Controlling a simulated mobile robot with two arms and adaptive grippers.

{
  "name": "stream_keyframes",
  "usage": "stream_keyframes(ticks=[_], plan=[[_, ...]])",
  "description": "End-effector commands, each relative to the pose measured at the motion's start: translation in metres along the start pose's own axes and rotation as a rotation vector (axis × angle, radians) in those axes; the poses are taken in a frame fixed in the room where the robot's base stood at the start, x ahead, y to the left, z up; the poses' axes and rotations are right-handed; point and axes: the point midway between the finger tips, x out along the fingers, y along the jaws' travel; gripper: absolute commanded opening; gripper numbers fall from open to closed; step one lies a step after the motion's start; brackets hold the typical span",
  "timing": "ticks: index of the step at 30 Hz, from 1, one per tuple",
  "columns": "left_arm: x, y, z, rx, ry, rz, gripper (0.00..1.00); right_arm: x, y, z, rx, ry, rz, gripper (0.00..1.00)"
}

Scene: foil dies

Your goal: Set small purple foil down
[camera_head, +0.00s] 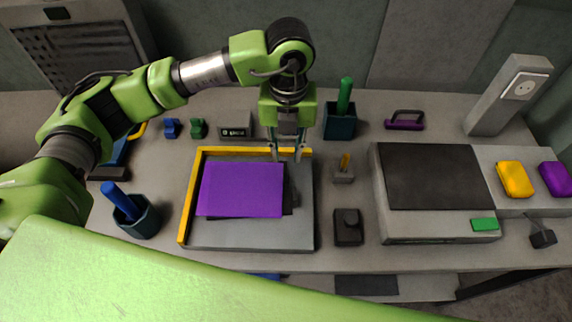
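The purple foil (242,190) lies flat, or nearly flat, over a grey plate (250,236) with a yellow L-shaped edge (187,205) along its back and left sides. A dark patch shows along the foil's front and right edges; I cannot tell whether it is shadow or a sheet underneath. My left gripper (287,157) points down at the plate's back edge, by the foil's back right corner. Its two fingers stand apart, with nothing seen between them. I cannot tell whether a fingertip touches the foil. My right gripper is not in view.
A dark-topped machine (440,178) stands right of the plate, with a yellow block (515,179) and a purple block (556,179) beyond. A blue-handled tool in a cup (137,222) stands left. A green-handled tool in a cup (340,122) stands behind. A black block (348,227) sits between plate and machine.

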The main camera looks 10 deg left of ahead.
Motion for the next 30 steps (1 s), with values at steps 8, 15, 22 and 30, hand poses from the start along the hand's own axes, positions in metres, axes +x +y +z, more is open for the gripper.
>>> stream_keyframes(ticks=[8,15,22,30], plan=[[-0.039,0.000,0.000,0.001,-0.002,0.000,0.24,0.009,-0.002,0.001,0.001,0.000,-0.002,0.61],[-0.044,0.000,-0.001,0.000,0.001,0.001,0.24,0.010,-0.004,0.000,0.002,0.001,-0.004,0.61],[-0.044,0.000,-0.001,0.000,0.001,0.001,0.24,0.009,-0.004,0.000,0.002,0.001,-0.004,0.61],[-0.044,0.000,0.000,0.000,0.001,0.001,0.24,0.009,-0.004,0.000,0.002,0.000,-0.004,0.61]])
